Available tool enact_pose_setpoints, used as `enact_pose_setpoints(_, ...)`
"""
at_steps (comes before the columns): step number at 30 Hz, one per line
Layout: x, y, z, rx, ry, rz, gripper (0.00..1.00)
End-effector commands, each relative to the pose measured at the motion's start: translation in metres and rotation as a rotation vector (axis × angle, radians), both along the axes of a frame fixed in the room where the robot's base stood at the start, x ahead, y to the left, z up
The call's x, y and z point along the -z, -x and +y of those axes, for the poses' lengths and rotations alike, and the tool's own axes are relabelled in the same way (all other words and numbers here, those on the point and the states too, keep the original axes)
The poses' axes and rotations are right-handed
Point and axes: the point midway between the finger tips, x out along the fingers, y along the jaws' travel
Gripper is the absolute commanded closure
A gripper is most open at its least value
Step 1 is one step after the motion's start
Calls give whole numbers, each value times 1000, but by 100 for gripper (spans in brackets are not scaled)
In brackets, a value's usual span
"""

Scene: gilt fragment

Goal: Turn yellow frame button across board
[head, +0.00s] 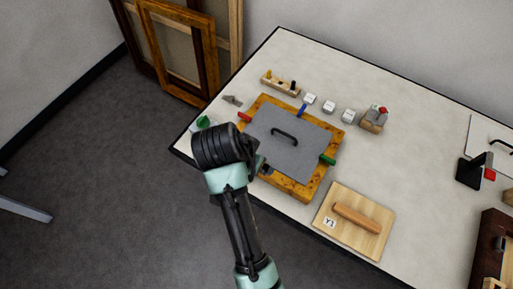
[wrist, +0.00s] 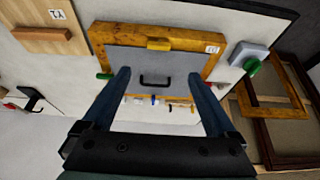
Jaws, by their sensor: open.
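A gold-brown frame (head: 308,189) lies on the table with a grey board (head: 300,148) inside it. The board has a black handle (head: 285,133). The yellow button (wrist: 158,44) sits on the frame rail at the top of the wrist view, seemingly lengthwise along the rail; in the head view my arm hides it. A red button (head: 244,117), blue button (head: 302,111) and green button (head: 327,160) sit at the other sides. My gripper (wrist: 163,78) is open and empty, its fingers spread over the board in the wrist view, with the yellow button beyond their tips.
A wooden board with a handle, marked Y1 (head: 372,236), lies right of the frame. A wooden peg block (head: 281,84), several white labelled blocks (head: 329,107) and a wooden block with a red top (head: 373,119) stand behind. A grey block with a green part (head: 203,122) is left.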

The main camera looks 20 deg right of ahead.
Motion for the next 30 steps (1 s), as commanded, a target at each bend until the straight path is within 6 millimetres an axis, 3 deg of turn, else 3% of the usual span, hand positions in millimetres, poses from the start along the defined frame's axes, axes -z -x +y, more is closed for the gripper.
enact_pose_setpoints(3,-2,4,-1,11,-2,18,7)
enact_pose_setpoints(8,14,1,-5,12,-3,21,7)
enact_pose_setpoints(21,85,-18,-29,10,-2,20,7)
enact_pose_setpoints(30,113,-25,-38,10,-3,16,7)
